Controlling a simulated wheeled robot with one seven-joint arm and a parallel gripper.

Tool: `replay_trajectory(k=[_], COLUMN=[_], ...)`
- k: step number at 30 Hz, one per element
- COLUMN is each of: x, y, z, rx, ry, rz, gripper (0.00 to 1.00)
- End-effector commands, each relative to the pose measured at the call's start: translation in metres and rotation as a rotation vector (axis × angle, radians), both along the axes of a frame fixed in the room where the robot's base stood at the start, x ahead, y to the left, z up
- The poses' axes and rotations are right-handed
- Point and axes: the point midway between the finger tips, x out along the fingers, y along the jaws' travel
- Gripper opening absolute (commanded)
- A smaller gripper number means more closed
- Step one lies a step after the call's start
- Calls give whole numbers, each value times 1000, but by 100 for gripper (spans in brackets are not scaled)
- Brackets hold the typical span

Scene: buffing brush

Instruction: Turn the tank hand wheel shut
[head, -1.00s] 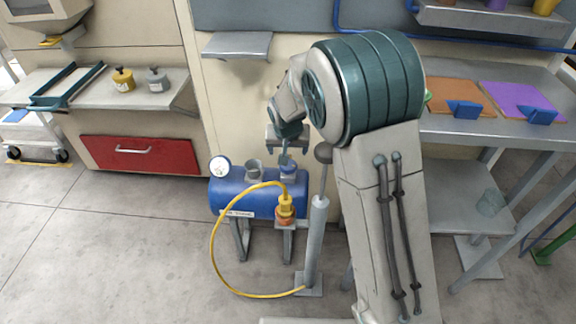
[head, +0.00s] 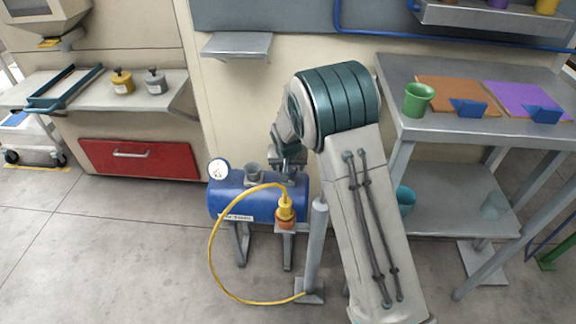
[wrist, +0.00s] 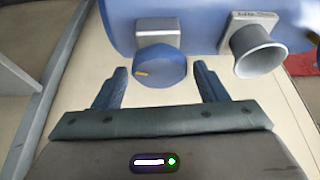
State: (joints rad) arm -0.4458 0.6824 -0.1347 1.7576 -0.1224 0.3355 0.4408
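The blue tank (head: 235,204) lies on its side on grey legs in the head view. Its hand wheel is a round blue knob (wrist: 160,70) with a yellow mark, in the wrist view below a grey block on the tank (wrist: 195,18). My gripper (wrist: 160,76) is open, with one finger to the left and one to the right of the wheel. Gaps show on both sides, so the fingers look apart from it. In the head view my gripper (head: 288,172) is over the right part of the tank and largely hides the wheel.
A white gauge (head: 218,170) and a grey cup-shaped port (head: 253,173) stand on the tank. A yellow hose (head: 211,250) loops from a yellow fitting (head: 285,207) to a grey post (head: 315,245). A workbench with a green cup (head: 418,99) is at right.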

Motion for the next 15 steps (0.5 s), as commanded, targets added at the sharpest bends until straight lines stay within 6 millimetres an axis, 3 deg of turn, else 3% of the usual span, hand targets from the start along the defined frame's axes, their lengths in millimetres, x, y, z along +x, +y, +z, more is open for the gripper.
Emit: replay_trajectory(k=[1,3,15], x=[0,0,0], y=[0,0,1], z=[0,0,0], rx=[0,0,-1], ry=[0,0,1], rz=[0,0,-49], gripper=[51,31,31])
